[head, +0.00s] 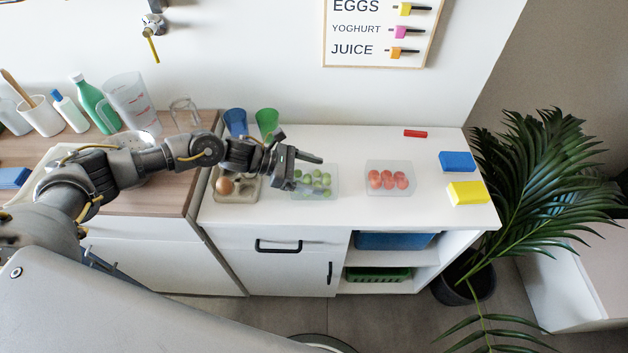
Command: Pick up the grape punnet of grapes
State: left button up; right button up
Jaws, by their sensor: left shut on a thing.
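The grape punnet (328,191) is a clear tray of green grapes on the white worktop, in the middle of the head view. My left gripper (302,171) reaches in from the left, over the punnet's back left part. It is shut on the punnet, and its fingers hide that corner. I cannot tell whether the punnet's base touches the worktop. My right gripper is not in view.
A clear punnet of red fruit (389,180) stands to the right. An egg carton (238,192) is close on the left, partly under my arm. Blue (235,122) and green (267,122) cups stand behind. Blue (457,161) and yellow (467,193) blocks lie at the right end.

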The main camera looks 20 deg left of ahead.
pick_arm(q)
jog(key=shift+c, duration=0.8)
jog(key=shift+r, duration=0.1)
jog(key=shift+r+b, duration=0.5)
jog(key=shift+r, duration=0.05)
jog(key=s+r, duration=0.1)
jog(key=r, duration=0.1)
jog(key=s+a+r+b, duration=0.1)
jog(key=r, duration=0.1)
jog(key=s+a+r+b, duration=0.1)
jog(key=r, duration=0.2)
jog(key=shift+s+a, duration=0.2)
jog(key=shift+s, duration=0.2)
jog(key=s+a+r+b, duration=0.3)
jog(key=s+a+r, duration=0.1)
jog(key=s, duration=0.4)
jog(key=shift+s+a+r, duration=0.15)
jog(key=shift+a+r, duration=0.25)
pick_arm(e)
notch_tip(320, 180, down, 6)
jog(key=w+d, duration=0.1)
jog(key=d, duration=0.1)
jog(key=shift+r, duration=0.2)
